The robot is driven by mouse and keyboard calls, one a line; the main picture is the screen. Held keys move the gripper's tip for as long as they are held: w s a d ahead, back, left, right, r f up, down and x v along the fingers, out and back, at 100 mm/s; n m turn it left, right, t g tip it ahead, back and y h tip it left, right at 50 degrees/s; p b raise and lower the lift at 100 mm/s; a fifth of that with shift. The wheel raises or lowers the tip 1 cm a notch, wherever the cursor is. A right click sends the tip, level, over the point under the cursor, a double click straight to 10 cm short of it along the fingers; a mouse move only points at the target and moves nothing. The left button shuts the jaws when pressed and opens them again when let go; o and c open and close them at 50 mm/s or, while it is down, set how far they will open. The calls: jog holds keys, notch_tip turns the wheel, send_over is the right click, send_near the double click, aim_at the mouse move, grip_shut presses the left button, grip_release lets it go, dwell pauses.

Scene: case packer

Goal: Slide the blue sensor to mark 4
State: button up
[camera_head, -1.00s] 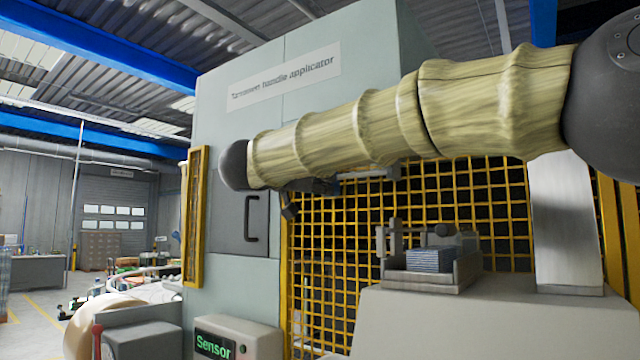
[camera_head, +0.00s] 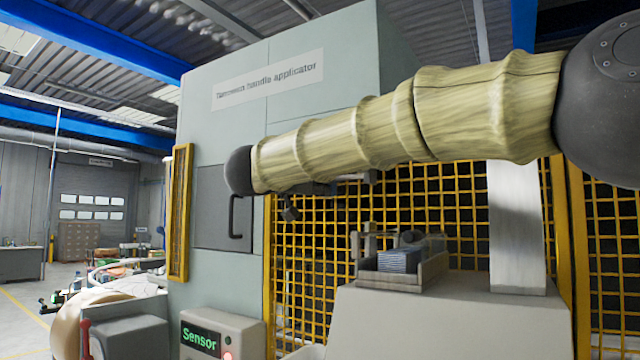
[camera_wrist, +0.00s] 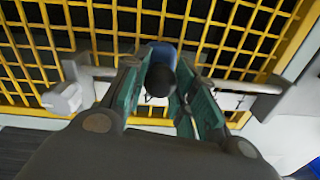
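The blue sensor (camera_wrist: 161,52), with a dark round end facing the camera, sits between the two teal fingers of my gripper (camera_wrist: 163,66) in the wrist view. A finger lies close along each side of it. I cannot tell whether both press on it. A grey rail (camera_wrist: 252,87) runs crosswise at the sensor, in front of the yellow grid. Number marks cannot be read. In the head view, my arm hides the sensor and most of my gripper.
A yellow mesh guard (camera_head: 330,240) stands behind the rail. A grey cabinet (camera_head: 300,110) stands at left. A box labelled "Sensor" (camera_head: 222,340) shows a red light. A tray (camera_head: 432,272) with a blue stack sits on a pale housing (camera_head: 440,315) at right.

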jog(key=o, duration=0.3)
jog(key=shift+d+r, duration=0.1)
jog(key=shift+d, duration=0.2)
jog(key=shift+s+d, duration=0.1)
jog(key=shift+d, duration=0.3)
jog(key=shift+a, duration=0.3)
jog(key=shift+s+a, duration=0.15)
jog(key=shift+s, duration=0.05)
jog(key=v, duration=1.1)
jog(key=shift+s, duration=0.25)
